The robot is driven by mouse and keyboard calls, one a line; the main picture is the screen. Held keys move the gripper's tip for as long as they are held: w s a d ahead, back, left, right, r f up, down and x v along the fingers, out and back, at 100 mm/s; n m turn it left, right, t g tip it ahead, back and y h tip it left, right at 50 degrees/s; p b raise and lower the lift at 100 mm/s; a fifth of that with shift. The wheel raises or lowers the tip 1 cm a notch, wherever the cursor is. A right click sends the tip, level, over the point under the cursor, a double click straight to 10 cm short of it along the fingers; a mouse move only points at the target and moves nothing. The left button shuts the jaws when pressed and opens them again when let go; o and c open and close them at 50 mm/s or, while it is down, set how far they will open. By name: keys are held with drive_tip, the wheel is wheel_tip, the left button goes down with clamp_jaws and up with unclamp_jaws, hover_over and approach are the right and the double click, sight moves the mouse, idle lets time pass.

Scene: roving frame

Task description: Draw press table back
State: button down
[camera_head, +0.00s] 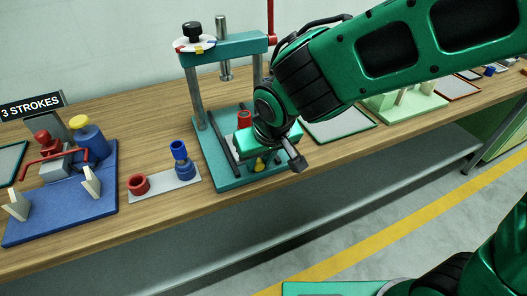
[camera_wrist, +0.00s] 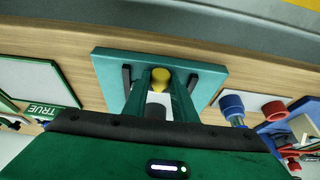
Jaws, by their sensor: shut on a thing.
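The press (camera_head: 196,95) stands on the bench with a teal base (camera_head: 215,180), two grey posts and a teal crossbeam. Two dark rails run along its base, and a red ring-shaped part (camera_head: 245,118) shows between the posts. The press table itself is mostly hidden behind my gripper. A yellow knob (camera_head: 259,164) is at the front of the press; it also shows in the wrist view (camera_wrist: 160,76). My gripper (camera_wrist: 160,84) reaches down over the base front, with its fingers on either side of the yellow knob, shut on it.
A blue fixture (camera_head: 75,205) with a red clamp stands at left, beside a grey plate (camera_head: 165,187) with red and blue rings. A green-edged tray (camera_head: 340,122) and a pale green board (camera_head: 405,105) lie to the right. The bench's front edge is close to the press.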

drive_tip(key=shift+s+d, duration=0.15)
drive_tip(key=shift+s, duration=0.05)
drive_tip(key=c, duration=1.4)
unclamp_jaws()
drive_tip(key=shift+c, duration=0.2)
drive_tip(key=shift+s+r, duration=0.15)
drive_tip(key=shift+r, duration=0.45)
drive_tip(key=v, duration=0.9)
drive_tip(key=shift+r, duration=0.2)
drive_tip(key=shift+d, duration=0.2)
